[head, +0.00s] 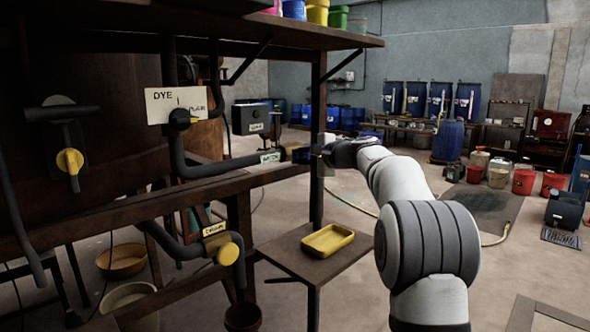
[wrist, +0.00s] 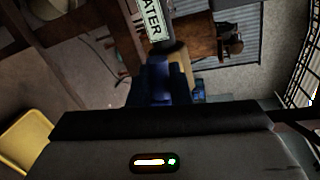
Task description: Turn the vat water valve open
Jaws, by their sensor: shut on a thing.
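The water valve has a dull yellow knob (head: 285,153) at the right end of a dark pipe with a white WATER label (head: 270,157). In the wrist view the knob (wrist: 181,72) shows partly, behind my dark blue fingers, and the label (wrist: 153,18) is above it. My gripper (head: 304,155) reaches in from the right and is shut on this knob; its fingers also show in the wrist view (wrist: 160,83). The fingers hide much of the knob, so I cannot tell how far it is turned. The large dark vat (head: 100,180) stands at left.
A drain valve with a yellow knob (head: 228,252) sits lower down. A DYE sign (head: 178,104) and another yellow knob (head: 70,161) are at left. A yellow tray (head: 327,240) lies on a low stand below my arm. A shelf post (head: 317,200) stands close to my gripper.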

